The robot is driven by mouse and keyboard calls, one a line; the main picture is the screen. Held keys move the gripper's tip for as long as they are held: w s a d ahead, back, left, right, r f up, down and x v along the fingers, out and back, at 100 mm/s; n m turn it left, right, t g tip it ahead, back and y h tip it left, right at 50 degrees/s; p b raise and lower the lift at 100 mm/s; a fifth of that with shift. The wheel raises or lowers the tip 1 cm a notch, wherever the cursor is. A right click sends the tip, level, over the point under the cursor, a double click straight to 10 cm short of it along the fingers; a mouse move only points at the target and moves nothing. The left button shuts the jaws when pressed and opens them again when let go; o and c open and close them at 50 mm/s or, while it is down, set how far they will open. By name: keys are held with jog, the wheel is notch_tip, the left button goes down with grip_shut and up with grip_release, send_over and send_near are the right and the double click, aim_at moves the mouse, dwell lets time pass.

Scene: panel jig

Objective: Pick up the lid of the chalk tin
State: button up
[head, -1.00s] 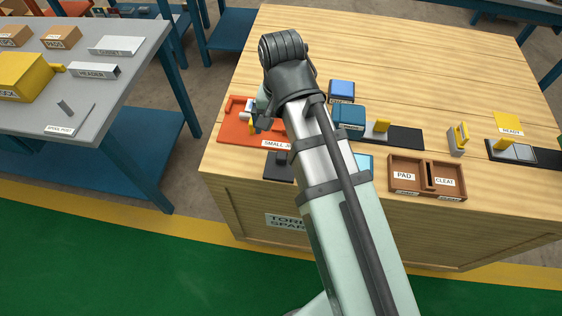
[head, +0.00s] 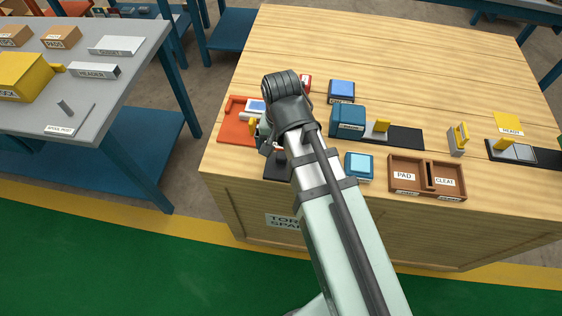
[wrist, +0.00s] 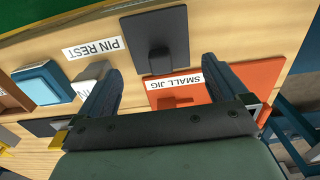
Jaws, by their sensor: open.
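My gripper (wrist: 160,88) is open in the wrist view, with nothing between its fingers. It is low over the table, above the front edge of the orange small jig (wrist: 262,78) and a dark plate with a raised post (wrist: 168,28). In the head view my arm hides most of the gripper. No label reading chalk tin is legible, so I cannot tell which object is the tin or its lid. Lidded-looking boxes are a light blue one (head: 359,167), a teal one (head: 348,120) and a blue-topped one (head: 341,91). A grey block (wrist: 92,76) is beside the left finger.
A brown two-part tray (head: 427,177) marked PAD and CLEAT stands at the front right. A yellow upright piece (head: 458,138) stands further right. The back of the wooden table (head: 420,60) is clear.

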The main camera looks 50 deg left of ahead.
aim_at(281, 159)
jog(key=shift+s+d+f, duration=0.1)
jog(key=shift+d+f, duration=0.1)
jog(key=shift+f, duration=0.45)
jog(key=shift+s+f, duration=0.1)
jog(key=shift+f, duration=1.7)
jog(key=shift+c, duration=0.5)
jog(key=c, duration=0.7)
jog(key=shift+r, duration=0.1)
